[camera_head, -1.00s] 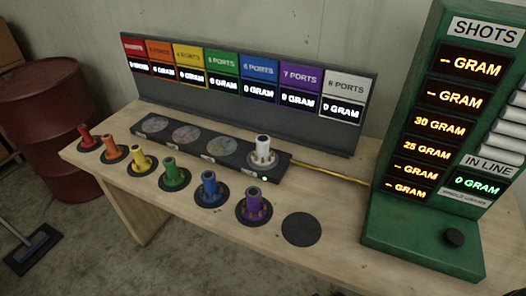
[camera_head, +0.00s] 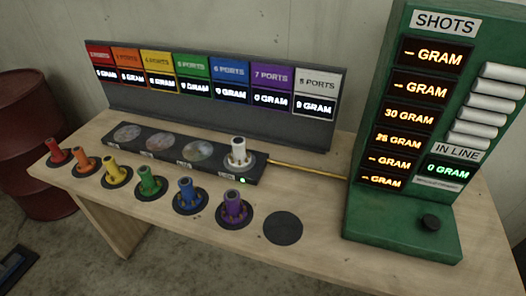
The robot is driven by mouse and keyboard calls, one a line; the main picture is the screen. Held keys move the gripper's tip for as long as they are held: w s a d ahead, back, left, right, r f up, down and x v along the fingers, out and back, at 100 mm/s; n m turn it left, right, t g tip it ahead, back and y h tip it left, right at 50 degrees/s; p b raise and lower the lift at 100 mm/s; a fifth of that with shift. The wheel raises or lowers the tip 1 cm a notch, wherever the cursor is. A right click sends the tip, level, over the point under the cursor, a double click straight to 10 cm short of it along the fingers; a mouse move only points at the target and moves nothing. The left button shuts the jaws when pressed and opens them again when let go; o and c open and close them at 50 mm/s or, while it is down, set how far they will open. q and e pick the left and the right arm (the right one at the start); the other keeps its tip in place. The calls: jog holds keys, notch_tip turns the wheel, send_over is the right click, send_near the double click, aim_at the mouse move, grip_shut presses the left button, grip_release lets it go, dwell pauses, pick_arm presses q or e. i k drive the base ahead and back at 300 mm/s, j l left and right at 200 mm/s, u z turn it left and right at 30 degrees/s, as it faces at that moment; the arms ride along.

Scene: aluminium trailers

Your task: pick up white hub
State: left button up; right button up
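The white hub (camera_head: 239,153) stands upright on the right end of a long dark tray (camera_head: 215,173) on the wooden table. A small green light glows on the tray's front just below it. A yellow cable or rod runs right from the tray toward the green cabinet. Neither of my grippers shows in the view.
Several coloured hubs, from the red hub (camera_head: 58,151) to the purple hub (camera_head: 234,206), stand on black discs along the front of the table (camera_head: 320,240). An empty black disc (camera_head: 283,228) lies at their right. A dark display panel (camera_head: 225,115) stands behind; a green cabinet (camera_head: 400,232) stands at right.

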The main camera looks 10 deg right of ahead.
aim_at(239, 157)
jog(key=i+j+z, duration=0.25)
jog(key=j+z, duration=0.3)
jog(key=i+j+z, duration=0.1)
jog(key=j+z, duration=0.15)
jog(key=j, duration=0.25)
